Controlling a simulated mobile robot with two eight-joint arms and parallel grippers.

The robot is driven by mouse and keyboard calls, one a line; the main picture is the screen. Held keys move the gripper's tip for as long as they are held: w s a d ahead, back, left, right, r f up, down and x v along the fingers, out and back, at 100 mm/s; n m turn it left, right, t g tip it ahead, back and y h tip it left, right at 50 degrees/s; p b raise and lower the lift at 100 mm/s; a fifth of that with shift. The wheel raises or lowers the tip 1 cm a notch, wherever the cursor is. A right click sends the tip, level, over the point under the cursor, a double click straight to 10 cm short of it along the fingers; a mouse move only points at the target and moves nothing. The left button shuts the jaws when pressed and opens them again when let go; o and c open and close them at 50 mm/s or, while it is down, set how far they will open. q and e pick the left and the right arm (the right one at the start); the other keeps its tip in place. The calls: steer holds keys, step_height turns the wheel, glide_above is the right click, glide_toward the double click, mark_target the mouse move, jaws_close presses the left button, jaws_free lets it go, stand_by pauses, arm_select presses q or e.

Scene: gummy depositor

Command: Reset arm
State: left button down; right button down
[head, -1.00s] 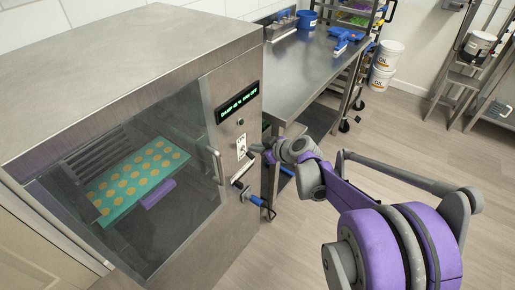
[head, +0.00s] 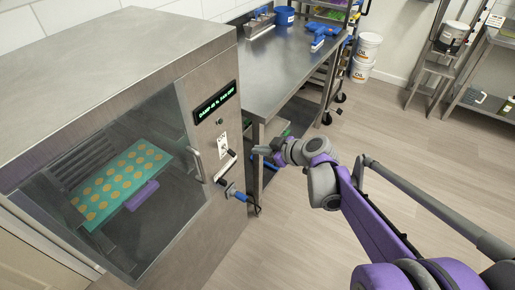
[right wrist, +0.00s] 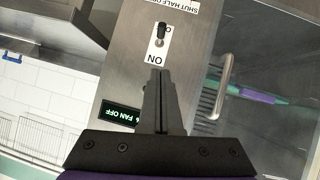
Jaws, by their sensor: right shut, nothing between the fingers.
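My right gripper (head: 262,151) is shut and empty in the head view, held in the air to the right of the machine's control panel. In the right wrist view its shut fingers (right wrist: 160,80) point toward a toggle switch (right wrist: 160,32) on a white plate marked ON. The same switch plate (head: 222,146) shows in the head view, below the green display (head: 215,103) that reads FAN OFF. My left gripper is not in view.
The steel cabinet (head: 130,50) has a glass door with a handle (head: 196,164); a green tray (head: 100,196) of orange pieces is inside. A steel table (head: 285,70) stands behind. Open floor lies to the right.

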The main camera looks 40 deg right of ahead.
stand_by(0.3)
steer(key=s+a+f+m+g+p, duration=0.2)
steer(key=s+a+f+g, duration=0.15)
steer(key=s+a, duration=0.85)
steer(key=s+a+f+m+g+h, duration=0.1)
steer(key=s+a+m+g+h, duration=0.1)
steer(key=s, duration=0.4)
steer(key=shift+s+a+f+m+h+p, duration=0.35)
steer(key=shift+a+m, duration=0.25)
steer(key=shift+a, duration=0.55)
steer(key=shift+g, duration=0.25)
